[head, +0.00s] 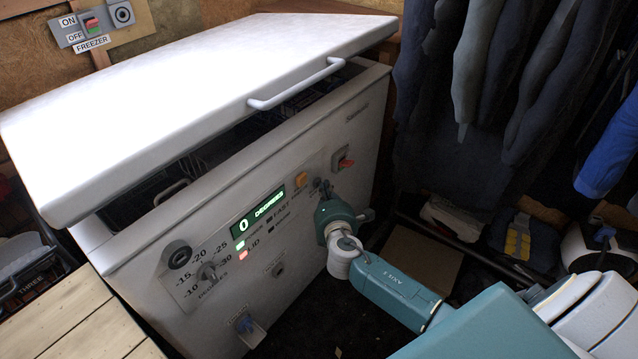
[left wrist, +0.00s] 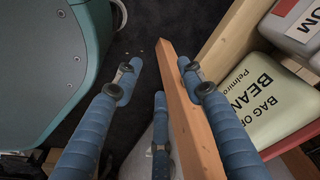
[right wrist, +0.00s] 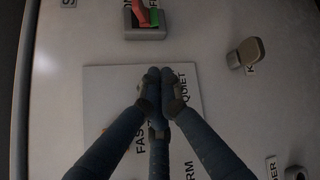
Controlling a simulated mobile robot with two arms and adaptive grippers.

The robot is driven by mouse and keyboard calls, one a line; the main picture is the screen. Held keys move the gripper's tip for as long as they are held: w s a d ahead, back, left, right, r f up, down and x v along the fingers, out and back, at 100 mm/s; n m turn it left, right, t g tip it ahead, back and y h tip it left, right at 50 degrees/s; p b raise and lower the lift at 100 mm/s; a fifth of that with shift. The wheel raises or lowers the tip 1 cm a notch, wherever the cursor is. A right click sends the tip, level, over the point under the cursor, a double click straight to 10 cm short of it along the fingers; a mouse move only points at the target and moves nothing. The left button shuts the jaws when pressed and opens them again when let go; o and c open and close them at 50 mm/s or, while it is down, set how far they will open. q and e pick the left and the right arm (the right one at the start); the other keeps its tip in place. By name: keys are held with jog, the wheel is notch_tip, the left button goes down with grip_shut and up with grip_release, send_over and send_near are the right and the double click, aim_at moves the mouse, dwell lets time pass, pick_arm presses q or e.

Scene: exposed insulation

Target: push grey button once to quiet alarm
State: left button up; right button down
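The white freezer (head: 300,255) has a front panel with a lit display (head: 258,212) reading 0 DEGREES and an orange button (head: 301,179). My right gripper (head: 320,187) is at the right end of this panel. In the right wrist view its fingers are together (right wrist: 158,76), with nothing visible between them, over the label plate (right wrist: 104,82) beside the words QUIET and ALARM. I cannot make out the grey button; the fingers cover that spot, and contact cannot be told.
The freezer lid (head: 190,95) stands partly raised above the panel. A red-handled switch (head: 344,161) is right of the panel; it also shows in the right wrist view (right wrist: 145,18). A beige-handled knob (right wrist: 246,54) is nearby. Dark clothes (head: 490,80) hang at right.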

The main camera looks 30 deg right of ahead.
pick_arm(q)
jog(key=shift+s+f, duration=0.3)
jog(key=shift+f, duration=0.45)
pick_arm(e)
jog(key=shift+s+d, duration=0.2)
jog(key=shift+s, duration=0.3)
pick_arm(q)
jog(key=shift+r, duration=0.1)
jog(key=shift+s+a+f+p, duration=0.15)
jog(key=shift+s+f+p, duration=0.4)
jog(key=shift+s+f, duration=0.7)
pick_arm(e)
jog(key=shift+s+d, duration=0.35)
jog(key=shift+s, duration=0.4)
jog(key=shift+s+d, duration=0.3)
jog(key=shift+s, duration=0.5)
jog(key=shift+s+d, duration=0.35)
jog(key=shift+s, duration=0.4)
pick_arm(q)
jog(key=shift+a, duration=0.1)
